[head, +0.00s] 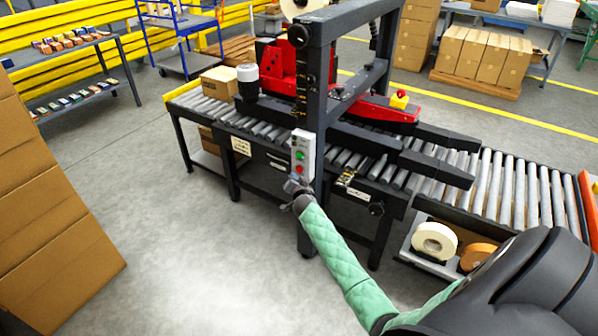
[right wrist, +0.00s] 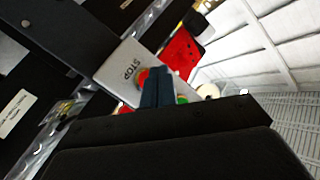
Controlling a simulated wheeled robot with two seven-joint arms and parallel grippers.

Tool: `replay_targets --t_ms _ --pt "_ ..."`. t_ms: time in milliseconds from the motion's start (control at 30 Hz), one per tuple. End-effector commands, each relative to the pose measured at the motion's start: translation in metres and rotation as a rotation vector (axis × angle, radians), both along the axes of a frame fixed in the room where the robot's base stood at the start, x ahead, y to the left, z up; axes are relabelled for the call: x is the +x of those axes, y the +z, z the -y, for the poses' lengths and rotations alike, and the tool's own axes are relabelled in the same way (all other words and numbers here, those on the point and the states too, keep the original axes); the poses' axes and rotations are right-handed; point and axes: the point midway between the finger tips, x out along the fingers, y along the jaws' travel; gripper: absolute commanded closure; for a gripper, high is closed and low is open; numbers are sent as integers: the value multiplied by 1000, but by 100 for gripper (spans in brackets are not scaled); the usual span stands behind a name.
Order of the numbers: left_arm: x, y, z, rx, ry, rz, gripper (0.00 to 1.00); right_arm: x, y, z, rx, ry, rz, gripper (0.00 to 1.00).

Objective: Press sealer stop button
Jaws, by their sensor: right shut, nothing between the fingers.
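The carton sealer (head: 320,110) has a light grey control box (head: 304,145) on its near post, with a green button (head: 300,155) above a red stop button (head: 299,169). My right gripper (head: 294,187) is shut and empty just below the box. In the right wrist view, its closed fingers (right wrist: 157,88) overlap the box's face, beside the word STOP. The red stop button (right wrist: 143,77) is partly hidden behind the fingertips, and a green button (right wrist: 182,99) shows to their right. I cannot tell whether the fingers touch the red button. My left gripper is not in view.
A red-topped yellow button box (head: 399,99) sits on the sealer's red side. A roller conveyor (head: 520,190) runs right, above a shelf with tape rolls (head: 434,241). Stacked cartons (head: 55,220) stand at left. The floor (head: 190,240) between is clear.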

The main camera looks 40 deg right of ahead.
Motion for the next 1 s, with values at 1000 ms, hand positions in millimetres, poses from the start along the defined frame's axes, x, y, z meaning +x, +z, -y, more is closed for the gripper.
replay_targets --t_ms 1000 --pt "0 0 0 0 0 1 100 -19 0 -44 0 0 0 100"
